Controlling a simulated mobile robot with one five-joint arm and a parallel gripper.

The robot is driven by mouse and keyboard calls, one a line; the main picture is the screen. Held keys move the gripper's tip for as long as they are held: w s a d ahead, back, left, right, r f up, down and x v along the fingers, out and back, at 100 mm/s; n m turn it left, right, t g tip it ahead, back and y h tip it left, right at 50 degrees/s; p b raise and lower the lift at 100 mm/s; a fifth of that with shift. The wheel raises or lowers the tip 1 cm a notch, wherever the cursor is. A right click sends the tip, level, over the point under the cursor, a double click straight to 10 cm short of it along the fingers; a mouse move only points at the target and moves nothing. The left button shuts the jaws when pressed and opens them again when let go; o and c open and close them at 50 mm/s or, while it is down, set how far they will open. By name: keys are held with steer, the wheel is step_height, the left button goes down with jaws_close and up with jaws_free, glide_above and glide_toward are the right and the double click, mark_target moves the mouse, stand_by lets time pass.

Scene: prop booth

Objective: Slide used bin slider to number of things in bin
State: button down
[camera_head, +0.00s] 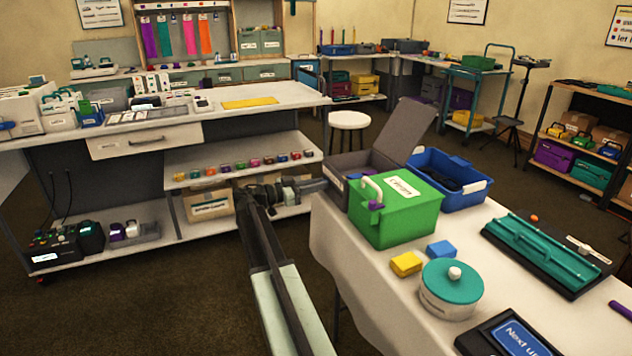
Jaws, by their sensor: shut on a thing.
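My gripper (316,186) is at the end of my dark arm, left of the white-covered table and right by the left side of a grey bin (352,164) with its lid raised. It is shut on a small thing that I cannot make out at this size. A green bin (395,222) with a white label, a white handle and a purple piece stands in front of the grey bin. A blue bin (481,194) with dark contents stands to its right. I cannot tell which bin is the used bin, and no slider or number marks can be made out.
On the table are yellow (406,264) and blue (441,249) blocks, a teal-lidded pot (450,288), a teal tool on a dark tray (540,250) and a dark sign (508,336). A workbench shelf (250,160) lies behind my arm. A white stool (348,120) stands behind.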

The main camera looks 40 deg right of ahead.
steer(key=s, duration=0.1)
steer(key=s+a, duration=0.1)
steer(key=s, duration=0.1)
steer(key=shift+s+a, duration=0.25)
steer(key=c, duration=1.4)
jaws_free()
steer(key=shift+o, duration=0.2)
steer(key=shift+w, duration=0.1)
steer(key=v, duration=0.7)
steer(key=shift+a, duration=0.35)
steer(key=shift+w, duration=0.15)
